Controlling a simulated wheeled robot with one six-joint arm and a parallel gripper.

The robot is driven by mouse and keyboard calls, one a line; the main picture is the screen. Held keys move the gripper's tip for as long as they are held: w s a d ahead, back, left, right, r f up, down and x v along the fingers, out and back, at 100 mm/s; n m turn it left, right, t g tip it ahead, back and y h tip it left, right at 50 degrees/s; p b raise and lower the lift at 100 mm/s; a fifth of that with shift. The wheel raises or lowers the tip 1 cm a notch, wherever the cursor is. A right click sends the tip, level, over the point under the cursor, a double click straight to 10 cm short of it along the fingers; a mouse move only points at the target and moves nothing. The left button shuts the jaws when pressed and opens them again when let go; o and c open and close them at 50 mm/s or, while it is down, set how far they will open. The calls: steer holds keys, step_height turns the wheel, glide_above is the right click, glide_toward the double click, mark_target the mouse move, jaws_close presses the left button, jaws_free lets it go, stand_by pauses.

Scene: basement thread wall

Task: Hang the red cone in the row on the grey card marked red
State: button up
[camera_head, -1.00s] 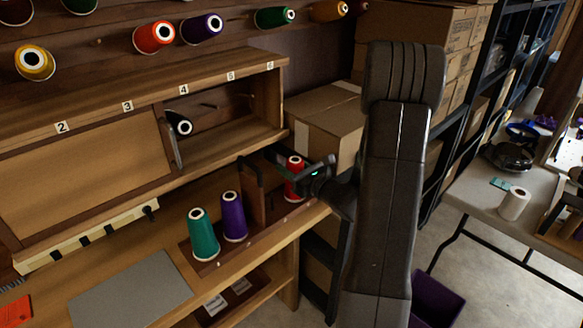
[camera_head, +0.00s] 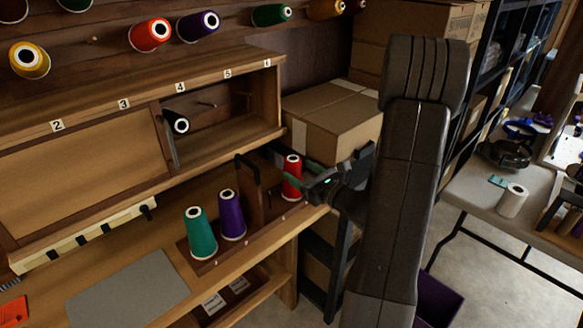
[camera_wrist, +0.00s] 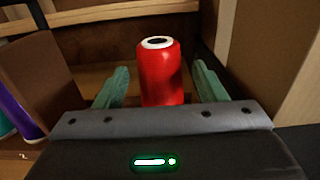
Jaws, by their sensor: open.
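The red cone (camera_head: 291,178) stands upright at the right end of the row on the bench, and in the wrist view the same cone (camera_wrist: 160,73) rises just beyond and between my fingers. My gripper (camera_wrist: 160,88) is open, with one green fingertip on each side of the cone and a gap on both sides. In the head view my gripper (camera_head: 305,178) reaches in from the right at the cone. The row also holds a teal cone (camera_head: 200,235) and a purple cone (camera_head: 231,216). I cannot make out a grey card marked red.
A brown divider with a dark handle (camera_head: 250,190) stands just left of the red cone. A cardboard box (camera_head: 330,118) is close on the right. Cones hang on wall pegs above, including another red one (camera_head: 149,35). A grey mat (camera_head: 128,287) lies on the bench.

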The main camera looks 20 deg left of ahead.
steer(key=v, duration=0.7)
steer(key=shift+a, duration=0.15)
steer(key=x, duration=1.2)
steer(key=shift+r+p, duration=0.35)
steer(key=shift+r, duration=0.5)
steer(key=shift+f, duration=0.1)
